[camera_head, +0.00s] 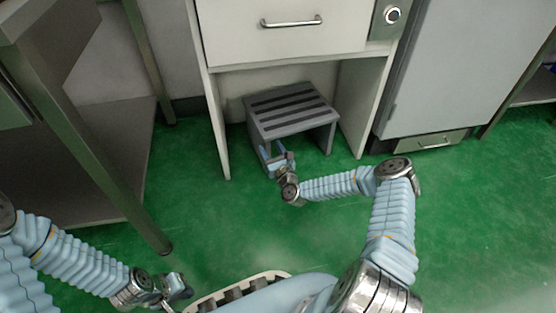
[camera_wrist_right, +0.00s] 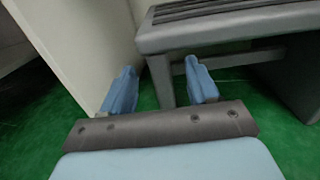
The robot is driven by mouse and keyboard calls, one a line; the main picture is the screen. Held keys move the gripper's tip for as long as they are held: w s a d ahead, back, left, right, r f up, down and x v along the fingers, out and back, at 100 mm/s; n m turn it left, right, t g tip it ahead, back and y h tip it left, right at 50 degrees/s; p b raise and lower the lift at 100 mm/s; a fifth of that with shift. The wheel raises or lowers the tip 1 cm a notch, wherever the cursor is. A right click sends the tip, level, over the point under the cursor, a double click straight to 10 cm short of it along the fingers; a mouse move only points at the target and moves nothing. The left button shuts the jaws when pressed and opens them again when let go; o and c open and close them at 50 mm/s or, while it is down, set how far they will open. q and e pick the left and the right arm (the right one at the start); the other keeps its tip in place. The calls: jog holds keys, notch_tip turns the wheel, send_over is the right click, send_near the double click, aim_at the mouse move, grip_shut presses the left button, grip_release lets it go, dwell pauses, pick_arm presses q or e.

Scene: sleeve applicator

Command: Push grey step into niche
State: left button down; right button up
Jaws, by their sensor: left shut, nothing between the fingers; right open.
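The grey step (camera_head: 292,112) stands upright on the green floor, in the niche (camera_head: 235,93) under the drawer cabinet, with its front legs near the opening. Its dark-striped top also shows in the right wrist view (camera_wrist_right: 215,30). My right gripper (camera_head: 274,154) is open at the step's front left leg. In the right wrist view its two fingers (camera_wrist_right: 160,88) lie either side of that leg; I cannot tell whether they touch it. My left gripper (camera_head: 180,288) is shut and empty, low at the left, far from the step.
The white drawer (camera_head: 290,32) with a metal handle is above the niche. The cabinet's side panels (camera_head: 215,125) bound the niche. A metal table (camera_head: 110,150) stands at the left, and a grey cabinet (camera_head: 455,70) at the right. The green floor (camera_head: 215,220) in front is clear.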

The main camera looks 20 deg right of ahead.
jog(key=s, duration=0.7)
jog(key=shift+s+p, duration=0.15)
jog(key=shift+p, duration=0.25)
jog(key=shift+a, duration=0.1)
jog(key=s+a+f+n+g+y, duration=0.3)
jog(key=s+a+n+g, duration=0.1)
jog(key=a+n, duration=0.45)
jog(key=s+a+f+n+g+y, duration=0.2)
jog(key=s+a+n+g+y, duration=0.2)
jog(key=a+n, duration=0.45)
jog(key=s+a+f+n+g, duration=0.1)
jog(key=s+n+g, duration=0.4)
jog(key=s+n, duration=0.4)
jog(key=s+d+r+n+g+h, duration=0.15)
jog(key=s+n+g, duration=0.25)
jog(key=s+n, duration=0.45)
notch_tip(320, 180, up, 15)
jog(key=s+p, duration=0.1)
jog(key=p, duration=1.4)
jog(key=shift+s+h, duration=0.2)
jog(key=shift+h, duration=0.15)
jog(key=shift+a+f, duration=0.1)
